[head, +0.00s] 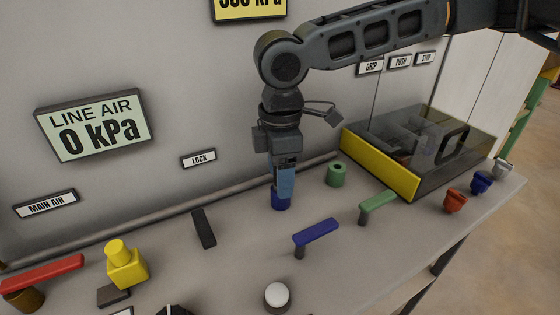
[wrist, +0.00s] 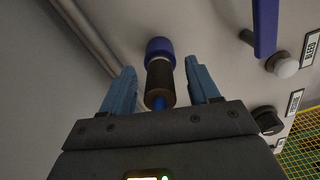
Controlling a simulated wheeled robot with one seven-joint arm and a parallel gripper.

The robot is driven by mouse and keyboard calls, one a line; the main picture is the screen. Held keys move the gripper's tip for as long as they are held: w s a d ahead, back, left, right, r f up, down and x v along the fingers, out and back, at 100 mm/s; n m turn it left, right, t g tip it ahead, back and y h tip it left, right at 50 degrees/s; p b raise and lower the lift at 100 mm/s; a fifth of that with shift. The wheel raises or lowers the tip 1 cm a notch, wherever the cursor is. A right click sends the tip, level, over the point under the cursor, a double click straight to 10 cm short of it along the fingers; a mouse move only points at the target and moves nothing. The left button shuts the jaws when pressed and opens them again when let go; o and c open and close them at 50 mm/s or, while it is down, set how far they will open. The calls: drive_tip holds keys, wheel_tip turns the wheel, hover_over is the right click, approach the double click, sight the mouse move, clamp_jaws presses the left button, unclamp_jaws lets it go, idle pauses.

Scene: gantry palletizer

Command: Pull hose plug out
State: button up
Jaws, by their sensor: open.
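The hose plug (wrist: 160,85) is a dark cylinder with a blue tip at its near end, seen in the wrist view. Its far end meets a blue collar (wrist: 160,50) on the bench, which also shows in the head view (head: 281,204). My gripper (wrist: 161,68) is open, with one finger on each side of the plug. Gaps show between both fingers and the plug in the wrist view. In the head view my gripper (head: 283,190) points down over the blue collar and hides the plug.
A green socket (head: 336,176) stands close to the right. A blue lever (head: 316,232) and a green lever (head: 377,201) are nearer the front. A yellow-fronted box (head: 382,165) stands right. A yellow fitting (head: 125,266) is left. The pressure display (head: 97,122) reads 0 kPa.

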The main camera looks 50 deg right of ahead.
clamp_jaws()
idle(0.6)
